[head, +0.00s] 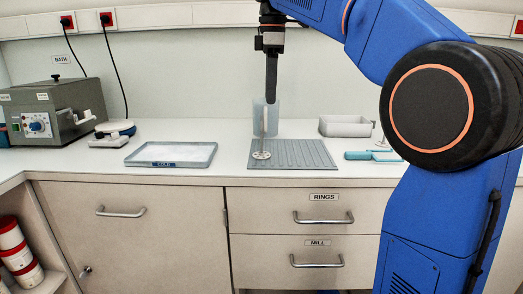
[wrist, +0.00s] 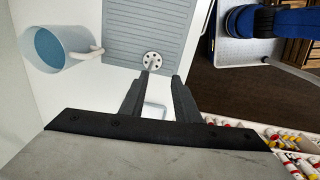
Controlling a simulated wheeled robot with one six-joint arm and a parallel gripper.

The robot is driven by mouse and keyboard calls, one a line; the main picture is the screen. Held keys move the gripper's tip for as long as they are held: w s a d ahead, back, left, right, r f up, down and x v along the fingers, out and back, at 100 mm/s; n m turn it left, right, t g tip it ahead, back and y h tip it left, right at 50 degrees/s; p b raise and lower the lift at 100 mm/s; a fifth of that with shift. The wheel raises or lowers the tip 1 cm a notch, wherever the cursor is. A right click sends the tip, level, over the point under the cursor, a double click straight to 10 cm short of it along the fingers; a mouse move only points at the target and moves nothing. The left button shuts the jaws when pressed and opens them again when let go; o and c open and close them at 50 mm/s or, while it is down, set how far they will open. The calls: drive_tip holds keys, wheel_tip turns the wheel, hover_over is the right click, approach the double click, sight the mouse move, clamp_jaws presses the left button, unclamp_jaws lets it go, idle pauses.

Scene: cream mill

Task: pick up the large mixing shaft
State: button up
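The mixing shaft (head: 263,128) stands upright on the ribbed grey mat (head: 318,155), its perforated round disc (head: 261,155) at the bottom. The disc also shows in the wrist view (wrist: 152,60), just beyond my fingertips. My gripper (head: 271,101) points down over the shaft, with its tips at about the height of the shaft's top. In the wrist view the two dark fingers (wrist: 160,76) are apart, and the shaft's visible part runs towards the left fingertip. Its upper end is hidden there, so I cannot tell whether it lies between the fingers.
A pale blue jug (head: 258,118) stands behind the shaft, at left in the wrist view (wrist: 58,50). A tray marked COLD (head: 190,164) lies left of the mat. A grey bin (head: 345,126) and teal-handled tools (head: 362,155) are at right. The bath (head: 45,112) stands far left.

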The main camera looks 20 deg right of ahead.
drive_tip(key=w+a+r+n, duration=0.1)
drive_tip(key=w+r+n, duration=0.1)
drive_tip(key=w, duration=0.2)
hover_over(262, 155)
drive_tip(key=shift+g, duration=0.3)
drive_tip(key=f, duration=1.7)
drive_tip(key=shift+w, duration=0.25)
clamp_jaws()
